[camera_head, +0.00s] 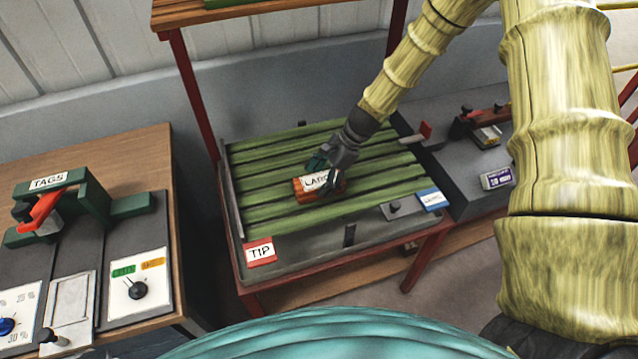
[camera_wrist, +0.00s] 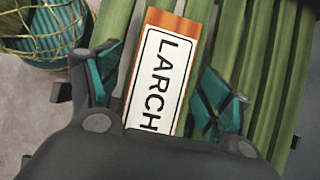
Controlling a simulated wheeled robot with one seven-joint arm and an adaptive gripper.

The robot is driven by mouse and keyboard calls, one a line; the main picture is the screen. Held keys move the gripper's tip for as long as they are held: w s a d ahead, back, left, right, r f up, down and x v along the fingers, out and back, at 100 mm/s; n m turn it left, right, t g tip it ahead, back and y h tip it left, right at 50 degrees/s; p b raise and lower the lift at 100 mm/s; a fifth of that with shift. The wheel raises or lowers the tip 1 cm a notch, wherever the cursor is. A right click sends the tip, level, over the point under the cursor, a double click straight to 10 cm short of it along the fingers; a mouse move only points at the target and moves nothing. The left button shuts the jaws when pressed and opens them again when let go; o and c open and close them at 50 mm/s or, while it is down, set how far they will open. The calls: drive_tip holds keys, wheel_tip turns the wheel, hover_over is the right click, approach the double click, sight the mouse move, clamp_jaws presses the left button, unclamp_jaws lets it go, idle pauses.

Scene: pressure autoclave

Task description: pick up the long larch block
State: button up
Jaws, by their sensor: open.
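The larch block (camera_head: 303,191) is orange-brown with a white label reading LARCH. It lies on the green slatted table (camera_head: 262,212). In the wrist view the block (camera_wrist: 152,72) runs lengthwise between my two fingers, its near end hidden by my gripper body. My gripper (camera_head: 325,172) is over the block, with one teal-padded finger on each side of it. In the wrist view my gripper (camera_wrist: 160,95) is open, with a gap showing between the right finger and the block; the left finger is close to the block's edge.
The table has a red TIP plate (camera_head: 260,251) and a blue-labelled plate (camera_head: 431,199) at its front. A red post and wooden shelf (camera_head: 235,12) stand behind. A TAGS bench (camera_head: 150,150) is left; a grey bench (camera_head: 462,185) with a clamp tool is right.

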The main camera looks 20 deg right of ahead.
drive_tip(key=shift+a+f, duration=0.25)
drive_tip(key=shift+f, duration=0.15)
drive_tip(key=c, duration=1.3)
drive_tip(key=shift+r, duration=0.1)
